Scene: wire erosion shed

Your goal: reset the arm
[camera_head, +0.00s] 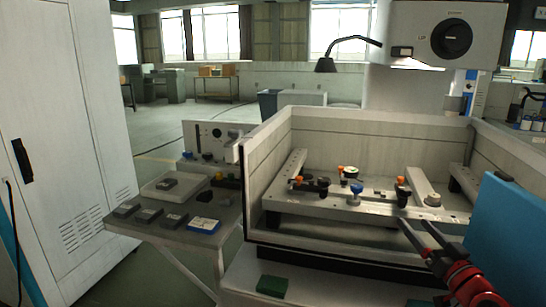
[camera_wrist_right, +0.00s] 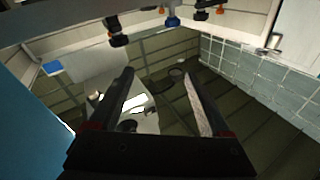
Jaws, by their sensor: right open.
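My right arm (camera_head: 462,278), red and black, comes in at the lower right in the head view. Its right gripper (camera_head: 418,226) is open, with its dark fingers apart at the front of the machine's work tank (camera_head: 340,258). In the right wrist view, the gripper (camera_wrist_right: 158,74) shows two spread fingers with nothing held between them. My left gripper is in neither view.
A clamping rail (camera_head: 330,208) with orange, black and blue knobs lies in the tank close to the right gripper. A blue panel (camera_head: 508,235) stands right of my arm. The side table (camera_head: 172,230) holds several small grey blocks.

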